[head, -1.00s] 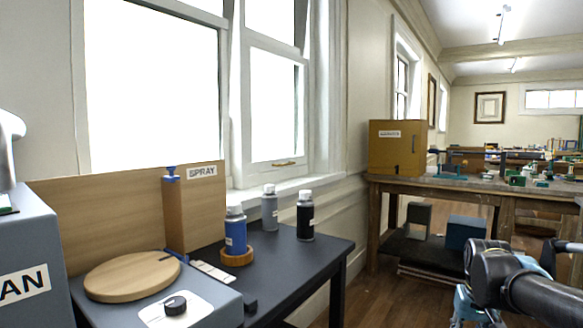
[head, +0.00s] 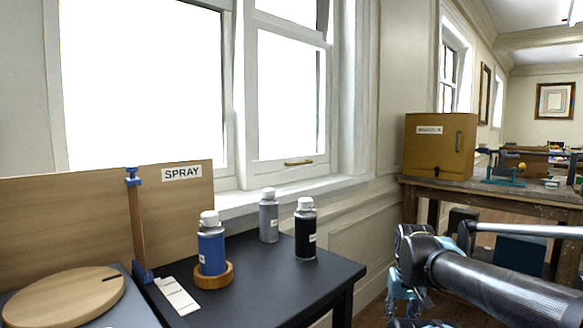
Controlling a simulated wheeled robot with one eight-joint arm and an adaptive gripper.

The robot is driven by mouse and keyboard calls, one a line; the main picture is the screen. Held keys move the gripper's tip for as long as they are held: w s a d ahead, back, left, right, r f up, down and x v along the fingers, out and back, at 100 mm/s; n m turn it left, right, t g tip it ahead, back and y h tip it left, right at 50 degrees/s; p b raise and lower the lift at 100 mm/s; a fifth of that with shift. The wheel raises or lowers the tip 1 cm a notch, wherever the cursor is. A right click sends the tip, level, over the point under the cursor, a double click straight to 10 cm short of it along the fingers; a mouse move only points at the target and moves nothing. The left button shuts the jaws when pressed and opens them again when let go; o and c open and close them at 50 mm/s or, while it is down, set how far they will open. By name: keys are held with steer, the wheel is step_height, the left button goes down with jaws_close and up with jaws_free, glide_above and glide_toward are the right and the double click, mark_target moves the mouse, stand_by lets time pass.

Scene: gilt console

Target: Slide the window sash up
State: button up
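The window sash (head: 257,95) is a white frame with bright panes in the left half of the head view. Its lower part has a small brass handle (head: 298,163) on the bottom rail, just above the sill (head: 285,194). The sash's bottom rail looks low, close to the sill. My gripper (head: 402,305) is at the lower right, partly cut off by the frame's bottom edge and pointing down. It is well to the right of the handle and apart from it. Whether its fingers are open or shut does not show clearly.
A dark table (head: 265,268) stands below the window. A blue bottle (head: 211,248) in a wooden ring, a grey bottle (head: 269,217) and a black bottle (head: 305,232) stand on it. A wooden SPRAY panel (head: 178,200) is at the left. A workbench with a wooden cabinet (head: 439,145) is at right.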

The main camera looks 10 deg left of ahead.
steer(key=shift+w, duration=0.15)
steer(key=w+a+r+m+t+y, duration=0.1)
steer(key=w+a+r+t+y, duration=0.3)
steer(key=w+r, duration=0.7)
steer(key=w+a+r+m+y, duration=0.15)
steer(key=w+a+r, duration=0.45)
steer(key=w, duration=0.9)
steer(key=w+a+r+m+t+y, duration=0.2)
steer(key=w+a+r, duration=0.2)
steer(key=w+r, duration=0.8)
steer(key=m+t+y, duration=0.1)
steer(key=m+y, duration=0.2)
steer(key=y, duration=0.2)
glide_toward(305, 163)
steer(key=x, duration=1.1)
steer(key=shift+s, duration=0.1)
jaws_close()
